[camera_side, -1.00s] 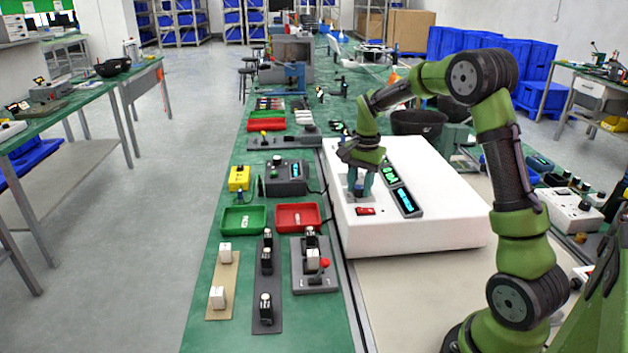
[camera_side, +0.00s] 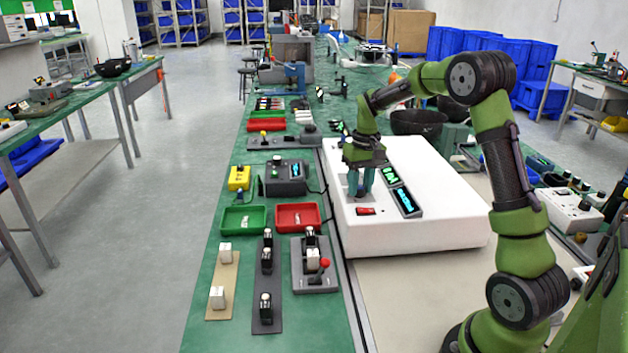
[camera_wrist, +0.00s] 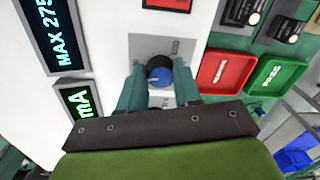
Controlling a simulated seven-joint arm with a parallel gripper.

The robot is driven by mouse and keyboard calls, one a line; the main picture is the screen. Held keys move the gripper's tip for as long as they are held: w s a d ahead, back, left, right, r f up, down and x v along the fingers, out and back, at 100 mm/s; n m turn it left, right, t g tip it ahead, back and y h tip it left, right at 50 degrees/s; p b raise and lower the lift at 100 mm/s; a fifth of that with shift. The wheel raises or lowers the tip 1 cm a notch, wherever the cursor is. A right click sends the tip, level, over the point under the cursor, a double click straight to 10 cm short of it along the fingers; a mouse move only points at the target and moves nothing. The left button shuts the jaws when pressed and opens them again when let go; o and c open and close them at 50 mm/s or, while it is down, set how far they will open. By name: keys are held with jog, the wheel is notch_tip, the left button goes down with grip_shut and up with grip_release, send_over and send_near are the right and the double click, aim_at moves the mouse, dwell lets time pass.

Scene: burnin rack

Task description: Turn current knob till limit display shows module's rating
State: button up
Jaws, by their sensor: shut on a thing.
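The current knob (camera_wrist: 158,74), with a blue cap and dark skirt, stands on a grey plate on the white power unit (camera_side: 440,215). My gripper (camera_side: 360,194) points down over the unit, its teal fingers shut on the knob from both sides; in the wrist view the gripper (camera_wrist: 160,82) straddles it. In the wrist view a display with cyan text (camera_wrist: 54,32) reads "MAX 275", cut off at the edge. The green display (camera_wrist: 79,105) shows "mA", its digits out of frame. A white module (camera_side: 313,260) sits in a grey fixture; its rating is not legible.
A red rocker switch (camera_side: 366,211) is on the unit near the knob. Left of the unit are a red tray (camera_side: 298,229), a green tray (camera_side: 243,231) and strips holding small blocks. A black bowl (camera_side: 418,122) stands behind the unit.

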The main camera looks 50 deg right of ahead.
jog(key=shift+r+n, duration=0.1)
jog(key=shift+n, duration=0.9)
jog(key=o, duration=1.1)
jog(key=shift+c, duration=0.2)
notch_tip(320, 180, up, 17)
jog(key=shift+d, duration=0.4)
jog(key=shift+s, duration=0.1)
